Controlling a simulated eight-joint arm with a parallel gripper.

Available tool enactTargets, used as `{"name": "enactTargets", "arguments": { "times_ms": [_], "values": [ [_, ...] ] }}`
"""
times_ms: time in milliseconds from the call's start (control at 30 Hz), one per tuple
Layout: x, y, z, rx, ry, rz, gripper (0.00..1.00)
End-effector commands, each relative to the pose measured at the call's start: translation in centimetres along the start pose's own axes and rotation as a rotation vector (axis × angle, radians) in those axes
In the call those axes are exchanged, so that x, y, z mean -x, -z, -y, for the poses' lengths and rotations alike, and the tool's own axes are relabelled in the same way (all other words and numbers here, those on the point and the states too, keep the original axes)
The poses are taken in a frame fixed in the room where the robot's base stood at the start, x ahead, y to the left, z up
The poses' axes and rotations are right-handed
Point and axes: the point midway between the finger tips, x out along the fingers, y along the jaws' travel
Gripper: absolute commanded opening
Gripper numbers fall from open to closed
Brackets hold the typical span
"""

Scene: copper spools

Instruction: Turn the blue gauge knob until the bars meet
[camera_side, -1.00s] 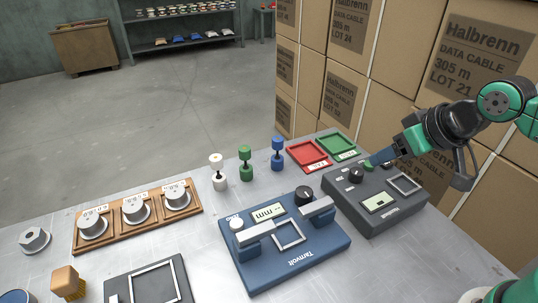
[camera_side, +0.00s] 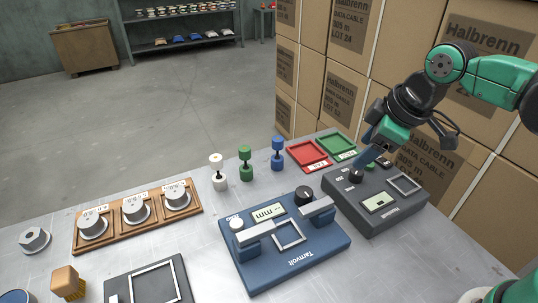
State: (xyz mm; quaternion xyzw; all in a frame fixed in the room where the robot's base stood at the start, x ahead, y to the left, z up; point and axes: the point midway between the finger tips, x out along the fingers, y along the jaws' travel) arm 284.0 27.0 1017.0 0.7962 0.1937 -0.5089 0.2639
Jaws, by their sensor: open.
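The blue gauge (camera_side: 300,264) sits in the middle of the table, with a black knob (camera_side: 304,194) at its back right corner. Its small pale display (camera_side: 269,213) shows dark marks, too small to tell whether any bars meet. A white button (camera_side: 236,224) is at its left. My gripper (camera_side: 364,165) points down over the dark grey device to the right, with its fingertips close to that device's black knob (camera_side: 356,176). It is open and clear of the blue gauge. Whether the fingertips touch the grey device's knob cannot be told.
The dark grey device (camera_side: 398,216) stands right of the gauge. Red (camera_side: 300,148) and green (camera_side: 347,153) trays lie behind. White (camera_side: 218,183), green (camera_side: 246,174) and blue (camera_side: 278,160) spools stand behind the gauge. A wooden rack (camera_side: 112,236) is left. Stacked cartons (camera_side: 340,90) rise behind.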

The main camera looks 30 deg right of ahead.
Motion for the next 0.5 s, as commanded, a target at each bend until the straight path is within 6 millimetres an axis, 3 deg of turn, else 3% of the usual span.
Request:
{"name": "enactTargets", "arguments": {
  "times_ms": [100,300,500],
  "values": [
    [-1.5,2.5,0.6,0.392,0.097,0.071,0.57],
    [-4.8,5.2,2.4,0.986,0.282,0.128,0.57],
    [-6.8,6.1,3.6,1.298,0.398,0.127,0.57]
  ]
}}
